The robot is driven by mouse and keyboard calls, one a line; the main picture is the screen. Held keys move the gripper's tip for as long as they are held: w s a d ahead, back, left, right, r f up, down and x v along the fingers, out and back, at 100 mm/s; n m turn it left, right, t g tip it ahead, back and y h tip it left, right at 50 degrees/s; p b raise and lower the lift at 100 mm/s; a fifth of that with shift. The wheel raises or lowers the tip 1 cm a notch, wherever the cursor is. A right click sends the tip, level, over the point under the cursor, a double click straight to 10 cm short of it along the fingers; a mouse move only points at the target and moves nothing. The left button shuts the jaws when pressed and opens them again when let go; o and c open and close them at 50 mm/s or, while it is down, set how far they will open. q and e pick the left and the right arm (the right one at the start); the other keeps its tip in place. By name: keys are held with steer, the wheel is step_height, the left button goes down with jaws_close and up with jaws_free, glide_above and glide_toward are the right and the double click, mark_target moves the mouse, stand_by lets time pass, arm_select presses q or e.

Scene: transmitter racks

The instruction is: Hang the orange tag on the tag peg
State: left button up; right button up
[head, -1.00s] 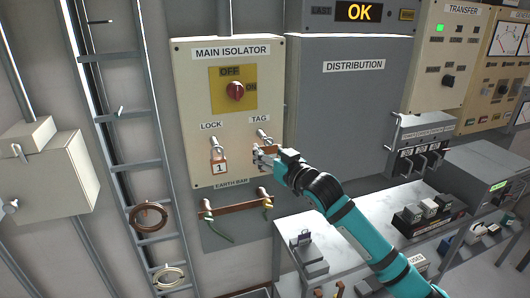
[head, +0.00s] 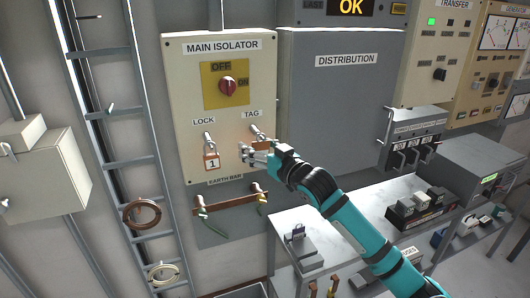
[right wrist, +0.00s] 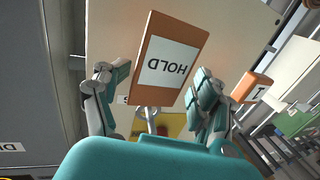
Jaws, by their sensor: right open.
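The orange tag (head: 262,146) with a white HOLD label hangs at the tag peg (head: 257,132), under the TAG label on the main isolator panel. In the right wrist view the tag (right wrist: 171,62) shows upside down, its narrow end by the metal peg (right wrist: 150,116). Whether the peg passes through the tag's hole is not clear. My right gripper (head: 248,154) is open at the tag. In the right wrist view its fingers stand apart on either side of the tag, with gaps visible. My left gripper is not in view.
An orange padlock (head: 211,160) marked 1 hangs left of the tag peg, under the LOCK label. The earth bar (head: 230,200) sits below the panel. A bench (head: 345,216) with devices stands at the right, and a cable ladder (head: 118,130) runs at the left.

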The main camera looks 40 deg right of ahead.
steer(key=s, duration=1.2)
steer(key=shift+d, duration=0.2)
